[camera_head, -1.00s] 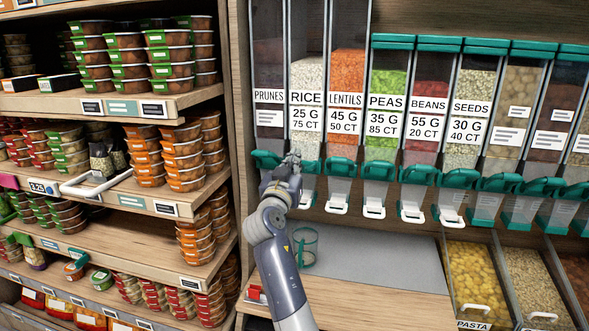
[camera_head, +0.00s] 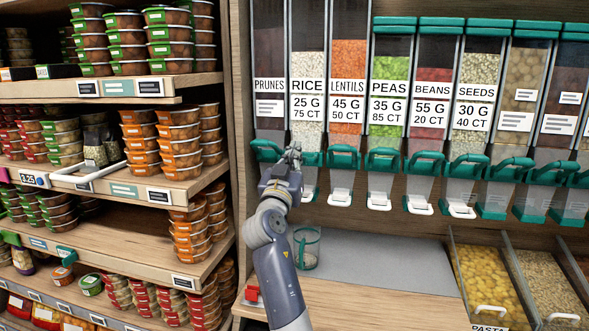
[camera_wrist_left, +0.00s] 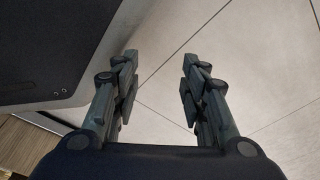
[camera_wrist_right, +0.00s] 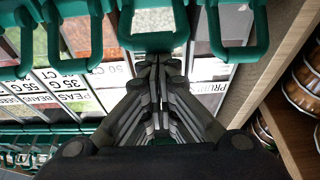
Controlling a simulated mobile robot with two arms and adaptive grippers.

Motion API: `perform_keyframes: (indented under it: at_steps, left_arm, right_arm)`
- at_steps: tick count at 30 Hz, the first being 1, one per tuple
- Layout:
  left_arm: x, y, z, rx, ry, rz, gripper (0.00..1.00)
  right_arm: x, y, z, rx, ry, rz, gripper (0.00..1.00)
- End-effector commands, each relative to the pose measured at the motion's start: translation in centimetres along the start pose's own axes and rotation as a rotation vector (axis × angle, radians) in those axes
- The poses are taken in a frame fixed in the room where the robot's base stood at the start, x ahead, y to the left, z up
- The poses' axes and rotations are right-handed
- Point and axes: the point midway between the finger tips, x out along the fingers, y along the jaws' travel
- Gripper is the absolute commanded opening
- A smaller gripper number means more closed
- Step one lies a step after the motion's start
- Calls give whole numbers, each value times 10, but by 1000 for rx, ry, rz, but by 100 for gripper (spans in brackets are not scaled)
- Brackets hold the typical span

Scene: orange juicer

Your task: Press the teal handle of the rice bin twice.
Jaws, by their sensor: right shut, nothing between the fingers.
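The rice bin (camera_head: 308,60) is a clear dispenser of white grains labelled RICE, between the prunes and lentils bins. Its teal handle (camera_head: 312,159) is partly hidden by my right gripper (camera_head: 293,152) in the head view. In the right wrist view the handle (camera_wrist_right: 153,42) is a teal loop just beyond the fingertips. My right gripper (camera_wrist_right: 158,62) is shut and empty, its tips close at the handle; contact cannot be told. My left gripper (camera_wrist_left: 158,75) is open and empty over the tiled floor, outside the head view.
A clear cup with teal trim (camera_head: 306,247) stands on the grey mat (camera_head: 385,278) below the bins. The lentils handle (camera_head: 343,157) and prunes handle (camera_head: 267,151) flank the rice handle closely. A wooden shelf (camera_head: 120,235) of packed tubs is at left.

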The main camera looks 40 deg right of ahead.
Motion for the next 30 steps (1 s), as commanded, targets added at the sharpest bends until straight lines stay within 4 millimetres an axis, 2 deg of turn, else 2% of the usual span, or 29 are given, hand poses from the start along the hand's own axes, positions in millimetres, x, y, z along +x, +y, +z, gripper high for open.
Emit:
perform_keyframes:
  at_steps: [1,5,14,20,24,30]
  left_arm:
    - [9,0,-8,-1,10,-1,40]
    - [8,-1,-30,-4,24,-2,40]
    - [-17,-4,-78,-13,60,-6,40]
    - [-51,-6,-104,-18,86,-9,40]
    - [-81,-7,-118,-21,105,-12,40]
    - [-127,-10,-128,-25,130,-16,40]
  right_arm:
    - [-3,1,14,-2,3,3,0]
    - [-4,0,16,-2,38,2,0]
    - [-7,1,19,-4,110,2,0]
    - [-9,1,21,-4,149,2,0]
    - [-10,1,23,-4,171,2,0]
    - [-12,1,24,-4,200,2,0]
